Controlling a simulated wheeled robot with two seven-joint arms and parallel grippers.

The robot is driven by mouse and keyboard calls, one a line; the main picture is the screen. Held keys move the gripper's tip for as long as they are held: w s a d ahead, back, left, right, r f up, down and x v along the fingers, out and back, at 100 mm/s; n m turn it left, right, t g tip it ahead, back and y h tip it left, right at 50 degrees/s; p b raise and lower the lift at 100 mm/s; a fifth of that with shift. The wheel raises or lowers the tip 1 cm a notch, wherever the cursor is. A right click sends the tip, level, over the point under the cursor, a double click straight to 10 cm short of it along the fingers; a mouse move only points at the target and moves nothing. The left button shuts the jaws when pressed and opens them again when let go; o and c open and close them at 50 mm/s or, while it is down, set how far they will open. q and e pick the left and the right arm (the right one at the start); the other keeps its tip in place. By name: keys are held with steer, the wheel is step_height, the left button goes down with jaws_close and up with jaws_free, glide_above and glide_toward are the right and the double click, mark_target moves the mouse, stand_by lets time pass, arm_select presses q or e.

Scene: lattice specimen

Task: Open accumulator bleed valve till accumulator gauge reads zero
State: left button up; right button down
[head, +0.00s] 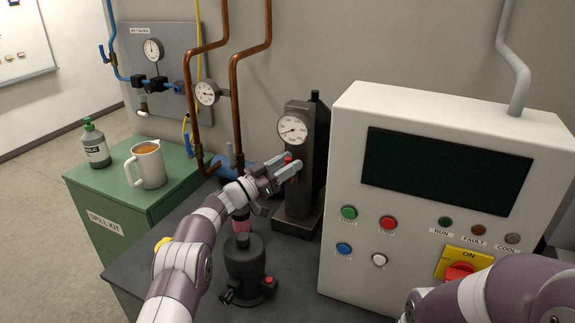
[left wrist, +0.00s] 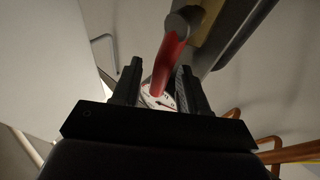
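A dark upright block (head: 299,185) stands on the bench in the head view and bears a round white gauge (head: 293,129). A red lever (head: 288,158) shows below the gauge, and it also shows in the left wrist view (left wrist: 168,62). My left gripper (head: 288,163) is at the lever. In the left wrist view its fingers (left wrist: 160,92) are apart with the lever's end between them and a gap beside it. Part of a gauge face (left wrist: 158,99) shows behind the lever. The gauge reading is too small to tell. My right gripper is out of view.
A white control cabinet (head: 345,170) stands close right of the block. Copper pipes (head: 234,110) with another gauge (head: 206,92) rise behind. A green cabinet (head: 115,190) holds a mug (head: 150,166) and bottle (head: 96,148).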

arm_select(q)
steer(key=shift+a, duration=0.1)
steer(key=b+v, duration=0.3)
steer(key=v, duration=0.9)
steer(key=shift+s+a+f, duration=0.15)
steer(key=shift+s+a, duration=0.05)
